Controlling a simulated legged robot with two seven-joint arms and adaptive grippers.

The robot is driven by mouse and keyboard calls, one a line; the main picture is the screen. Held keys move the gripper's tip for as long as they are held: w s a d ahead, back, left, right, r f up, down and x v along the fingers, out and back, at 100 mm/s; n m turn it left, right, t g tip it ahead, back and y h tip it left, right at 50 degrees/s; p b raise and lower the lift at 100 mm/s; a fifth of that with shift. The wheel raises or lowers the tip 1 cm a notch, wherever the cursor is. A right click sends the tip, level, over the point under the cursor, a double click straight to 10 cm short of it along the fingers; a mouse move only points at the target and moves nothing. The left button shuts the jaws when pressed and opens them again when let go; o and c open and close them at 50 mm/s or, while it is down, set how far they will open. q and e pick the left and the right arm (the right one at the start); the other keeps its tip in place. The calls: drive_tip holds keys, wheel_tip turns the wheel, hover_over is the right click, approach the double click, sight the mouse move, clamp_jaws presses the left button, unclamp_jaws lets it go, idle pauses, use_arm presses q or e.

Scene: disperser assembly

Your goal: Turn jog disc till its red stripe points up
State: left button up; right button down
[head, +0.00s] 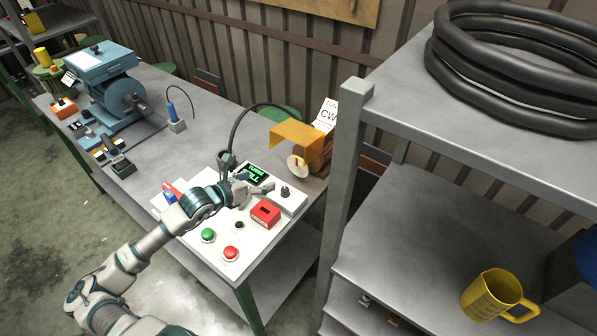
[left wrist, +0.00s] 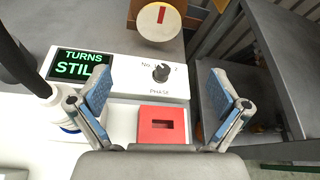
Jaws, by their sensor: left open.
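The jog disc (head: 297,164) is a cream round disc with a red stripe, on the front of a brown motor under an orange guard (head: 298,133). In the left wrist view the disc (left wrist: 160,23) is at the top centre, and its stripe (left wrist: 161,14) looks near upright, running from the middle toward the top edge. My left gripper (head: 262,186) is open and empty above the control panel. In the left wrist view its two blue-padded fingers (left wrist: 160,90) are spread wide, with the disc beyond them, apart from it. My right gripper is not in view.
The panel holds a green-lettered display (head: 254,174) reading TURNS and STIL, a dark knob (head: 285,191), a red box (head: 265,213), a green button (head: 208,235) and a red button (head: 231,253). A grey shelf post (head: 345,180) stands right of the motor. A black cable rises behind the panel.

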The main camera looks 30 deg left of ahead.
use_arm(q)
drive_tip(key=shift+w+f+b, duration=0.3)
drive_tip(key=shift+w+f, duration=0.05)
drive_tip(key=shift+w, duration=0.25)
drive_tip(key=b, duration=0.1)
approach(296, 166)
drive_tip(key=x, duration=0.9)
drive_tip(key=shift+w+d+b, duration=0.15)
drive_tip(key=shift+b, duration=0.15)
drive_tip(key=shift+w+d+f, duration=0.1)
drive_tip(key=shift+w+f, duration=0.05)
drive_tip(key=shift+w, duration=0.35)
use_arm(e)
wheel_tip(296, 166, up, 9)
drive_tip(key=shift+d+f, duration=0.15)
